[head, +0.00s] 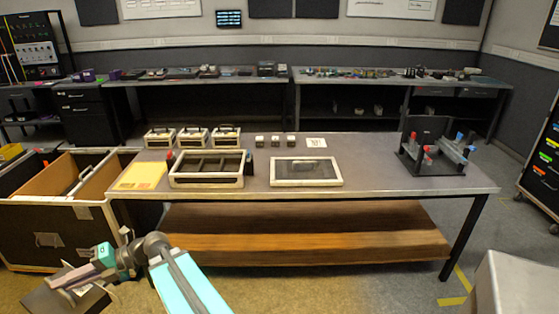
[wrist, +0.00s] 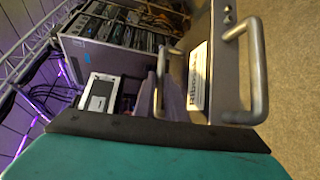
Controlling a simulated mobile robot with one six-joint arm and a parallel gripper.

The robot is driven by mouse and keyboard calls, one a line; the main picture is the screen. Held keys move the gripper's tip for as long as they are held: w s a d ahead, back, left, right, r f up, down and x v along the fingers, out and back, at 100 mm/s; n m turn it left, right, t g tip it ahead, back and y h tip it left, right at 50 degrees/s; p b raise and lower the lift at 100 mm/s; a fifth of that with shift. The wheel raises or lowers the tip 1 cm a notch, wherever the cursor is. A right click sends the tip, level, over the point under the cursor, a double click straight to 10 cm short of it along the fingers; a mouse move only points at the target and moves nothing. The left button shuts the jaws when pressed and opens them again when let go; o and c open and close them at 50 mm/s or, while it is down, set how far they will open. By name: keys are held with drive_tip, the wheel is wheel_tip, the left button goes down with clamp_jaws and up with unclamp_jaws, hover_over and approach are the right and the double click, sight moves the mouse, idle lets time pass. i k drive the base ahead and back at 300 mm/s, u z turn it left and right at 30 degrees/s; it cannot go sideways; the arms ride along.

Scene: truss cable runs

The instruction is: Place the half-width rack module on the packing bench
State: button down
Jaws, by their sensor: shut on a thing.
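In the wrist view the module's grey front panel (wrist: 228,95) carries a white label and metal bar handles. The gripper fingers (wrist: 165,95) are at its left handle; the exact contact is partly hidden. The packing bench (head: 380,178) stands beyond my arm, and the module is in front of its left end, apart from it.
On the bench are a yellow pad (head: 140,176), an open-topped case (head: 207,182), a flat framed tray (head: 305,172), small cases, small blocks and a dark stand (head: 430,165). Bare top lies between tray and stand. An open crate (head: 50,225) stands left of the bench.

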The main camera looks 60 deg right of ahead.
sight(372, 172)
drive_tip(key=u, duration=0.1)
drive_tip(key=k, duration=1.45)
drive_tip(key=z, duration=0.9)
drive_tip(key=i, duration=1)
